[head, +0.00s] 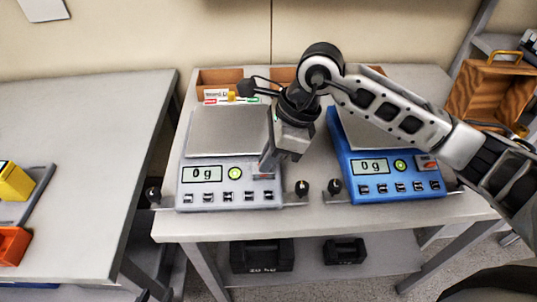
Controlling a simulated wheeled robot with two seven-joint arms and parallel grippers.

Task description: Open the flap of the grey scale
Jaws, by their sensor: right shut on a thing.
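The grey scale (201,187) stands on the middle table with a bare pan, and its display reads 0 g. My right gripper (267,167) reaches down to the front right corner of the grey scale, where its flap is. It is shut on the flap, which the fingers largely hide. I cannot tell how far the flap is open. My left gripper is not in view.
A blue scale (392,187) stands to the right, partly under my right arm. Dark knobs (302,187) stick up along the table's front. Wooden bins (220,78) line the back. Black weights (262,256) sit on the lower shelf. A wooden crate (490,88) stands at right.

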